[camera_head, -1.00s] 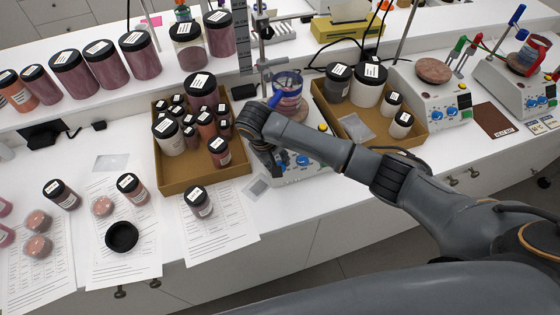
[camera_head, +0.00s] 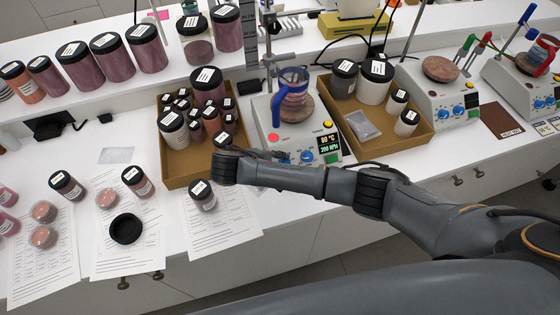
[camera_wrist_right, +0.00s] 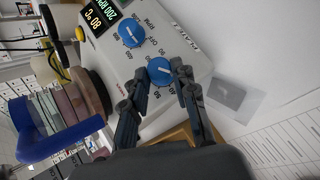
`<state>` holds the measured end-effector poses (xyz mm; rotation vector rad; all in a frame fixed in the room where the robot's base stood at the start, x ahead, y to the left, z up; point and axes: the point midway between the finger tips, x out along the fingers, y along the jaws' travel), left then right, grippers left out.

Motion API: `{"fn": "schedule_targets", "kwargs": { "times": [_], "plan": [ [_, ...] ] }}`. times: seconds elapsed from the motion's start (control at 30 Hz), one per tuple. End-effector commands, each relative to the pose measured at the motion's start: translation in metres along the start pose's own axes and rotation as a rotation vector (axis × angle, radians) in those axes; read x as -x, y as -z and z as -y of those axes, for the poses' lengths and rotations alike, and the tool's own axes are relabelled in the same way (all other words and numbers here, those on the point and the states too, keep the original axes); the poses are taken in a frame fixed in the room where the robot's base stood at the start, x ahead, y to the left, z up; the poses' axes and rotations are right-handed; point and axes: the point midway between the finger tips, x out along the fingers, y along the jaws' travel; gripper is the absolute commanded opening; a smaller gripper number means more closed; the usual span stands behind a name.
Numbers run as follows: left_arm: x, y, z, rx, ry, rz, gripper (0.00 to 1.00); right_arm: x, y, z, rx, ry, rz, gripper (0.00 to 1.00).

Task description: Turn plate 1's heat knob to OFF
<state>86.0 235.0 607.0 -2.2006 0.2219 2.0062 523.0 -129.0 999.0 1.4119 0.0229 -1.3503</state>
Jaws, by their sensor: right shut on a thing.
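Plate 1 (camera_head: 270,118) is a white hotplate with a round top. Its lit display (camera_head: 329,148) reads 80 °C and 200 RPM, and the plate's label shows in the right wrist view (camera_wrist_right: 186,40). Two blue knobs show there: the one near the RPM marking (camera_wrist_right: 131,33) is free, and the heat knob (camera_wrist_right: 160,70) has a white pointer mark. My right gripper (camera_head: 282,155) reaches the front panel from the front; in the wrist view its fingers (camera_wrist_right: 160,76) are shut on the heat knob, one on each side. My left gripper is not in view.
Cardboard trays with jars flank the plate, left (camera_head: 180,184) and right (camera_head: 420,136). A small jar (camera_head: 202,196) stands on paper in front. Another hotplate (camera_head: 432,98) is farther right.

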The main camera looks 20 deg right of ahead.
Motion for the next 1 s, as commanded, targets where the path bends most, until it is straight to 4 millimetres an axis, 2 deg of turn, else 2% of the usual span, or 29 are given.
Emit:
{"fn": "schedule_targets", "kwargs": {
  "times": [0.63, 0.67, 0.77, 1.0],
  "plan": [
    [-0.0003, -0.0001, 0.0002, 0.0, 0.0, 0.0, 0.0, -0.0024, -0.0019, 0.0042, 0.043, -0.031, 0.006, 0.0],
    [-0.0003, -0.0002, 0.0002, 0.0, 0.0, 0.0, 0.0, -0.0024, -0.0019, 0.0042, 0.043, -0.031, 0.006, 0.29],
    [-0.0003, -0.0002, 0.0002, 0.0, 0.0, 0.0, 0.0, -0.0023, -0.0018, 0.0039, 0.042, -0.031, 0.006, 0.5],
    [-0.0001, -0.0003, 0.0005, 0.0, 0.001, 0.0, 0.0, -0.0011, -0.0008, 0.0022, 0.039, -0.033, 0.003, 0.5]
  ]
}}
